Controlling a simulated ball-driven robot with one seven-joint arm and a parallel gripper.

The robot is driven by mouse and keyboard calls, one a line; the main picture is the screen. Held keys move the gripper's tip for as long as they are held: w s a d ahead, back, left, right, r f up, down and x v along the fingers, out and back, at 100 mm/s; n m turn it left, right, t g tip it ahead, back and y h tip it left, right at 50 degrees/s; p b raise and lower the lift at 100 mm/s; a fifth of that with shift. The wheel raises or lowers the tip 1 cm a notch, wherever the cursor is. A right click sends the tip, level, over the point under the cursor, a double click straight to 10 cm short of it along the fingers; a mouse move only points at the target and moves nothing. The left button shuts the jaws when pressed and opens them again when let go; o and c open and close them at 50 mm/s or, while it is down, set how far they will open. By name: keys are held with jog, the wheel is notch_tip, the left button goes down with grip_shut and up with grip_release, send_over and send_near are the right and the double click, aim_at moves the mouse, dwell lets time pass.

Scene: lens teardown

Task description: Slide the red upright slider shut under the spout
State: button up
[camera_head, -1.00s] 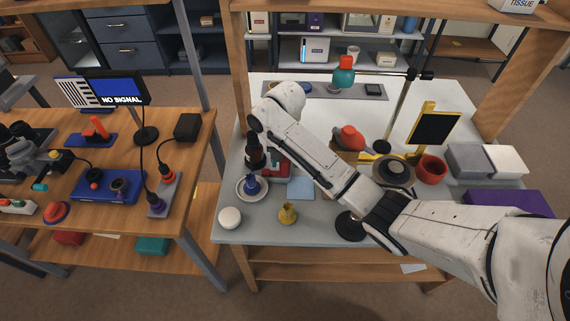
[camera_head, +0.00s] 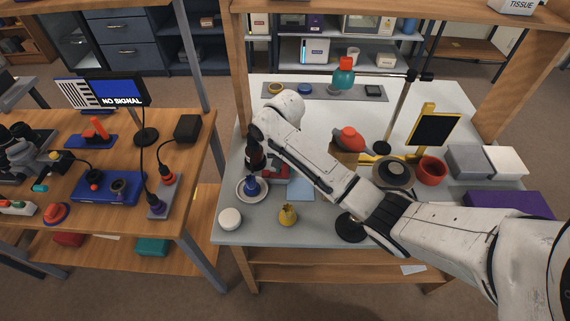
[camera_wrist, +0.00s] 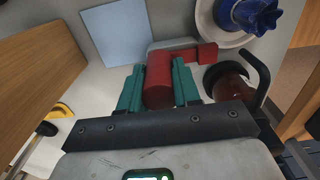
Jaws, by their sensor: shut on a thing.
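The red upright slider (camera_wrist: 158,80) is a rounded red block that stands between my gripper's teal fingers (camera_wrist: 158,88) in the wrist view. My gripper is shut on it, with one finger against each side. A red arm-like part (camera_wrist: 206,53), perhaps the spout, sticks out beside the slider's far end over a grey base (camera_wrist: 172,45). In the head view the red parts (camera_head: 281,172) show just left of my forearm, and the fingers are hidden there. I cannot tell how far the slider is from the spout.
A dark brown jug (camera_wrist: 229,84) with a black handle stands close beside the gripper. A white saucer (camera_head: 241,197) holds a blue piece (camera_head: 251,186). A pale blue sheet (camera_head: 301,188), a yellow pear-shaped piece (camera_head: 288,215) and a white round piece (camera_head: 230,218) are near.

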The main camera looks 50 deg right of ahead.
aim_at(270, 174)
grip_shut()
jog(key=shift+w+a+r+p, duration=0.2)
jog(key=shift+w+a+p, duration=0.2)
jog(key=shift+w, duration=0.1)
jog(key=shift+w+a+p, duration=0.35)
jog(key=shift+w+a, duration=0.1)
jog(key=shift+w, duration=0.2)
jog(key=shift+w+a+p, duration=0.35)
jog(key=shift+w+a, duration=0.05)
jog(key=shift+w, duration=0.2)
jog(key=o, duration=0.8)
grip_release()
jog(key=shift+w+a+f, duration=0.1)
jog(key=shift+a, duration=0.05)
jog(key=shift+o, duration=0.2)
